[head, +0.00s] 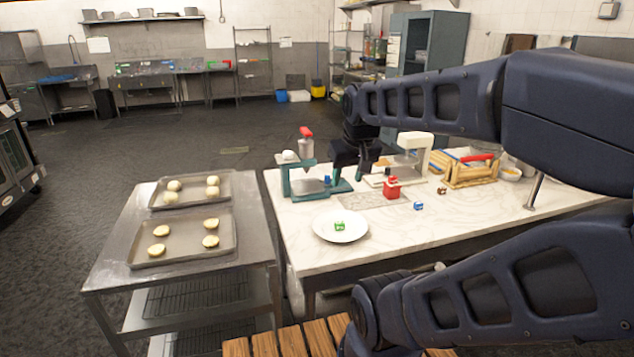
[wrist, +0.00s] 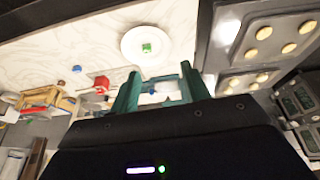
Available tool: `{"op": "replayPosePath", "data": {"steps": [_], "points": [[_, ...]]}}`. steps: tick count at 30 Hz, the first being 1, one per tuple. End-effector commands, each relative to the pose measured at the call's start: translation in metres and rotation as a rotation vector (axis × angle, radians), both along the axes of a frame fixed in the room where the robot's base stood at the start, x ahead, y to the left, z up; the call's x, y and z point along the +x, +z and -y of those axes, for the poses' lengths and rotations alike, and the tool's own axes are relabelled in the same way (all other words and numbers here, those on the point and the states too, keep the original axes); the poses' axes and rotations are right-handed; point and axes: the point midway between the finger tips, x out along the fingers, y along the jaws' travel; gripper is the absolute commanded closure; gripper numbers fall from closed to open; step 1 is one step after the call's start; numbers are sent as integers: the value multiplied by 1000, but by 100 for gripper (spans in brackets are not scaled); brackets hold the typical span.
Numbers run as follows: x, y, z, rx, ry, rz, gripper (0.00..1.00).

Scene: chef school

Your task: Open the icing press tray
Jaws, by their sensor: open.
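A teal press (head: 299,178) with a clear cylinder and a red top stands at the left of the marble counter. I take it for the icing press; its tray cannot be clearly told apart. My gripper (head: 338,182) is low over the counter, just right of the press, partly covering that side. In the wrist view my gripper (wrist: 158,84) has its two teal fingers spread, with pale and blue parts showing between them. I cannot tell whether a finger touches the press.
A white plate (head: 340,227) with a green cube lies in front. Two cookie trays are on the left steel table (head: 120,262).

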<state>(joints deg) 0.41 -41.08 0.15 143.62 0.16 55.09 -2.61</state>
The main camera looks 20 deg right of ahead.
Motion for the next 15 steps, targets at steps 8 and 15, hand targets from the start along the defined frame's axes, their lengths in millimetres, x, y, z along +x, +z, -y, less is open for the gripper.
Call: {"op": "replayPosePath", "data": {"steps": [8, 15], "points": [[69, 25, 7, -59, 153, -56, 54], [135, 37, 17, -108, 300, -104, 54]]}}
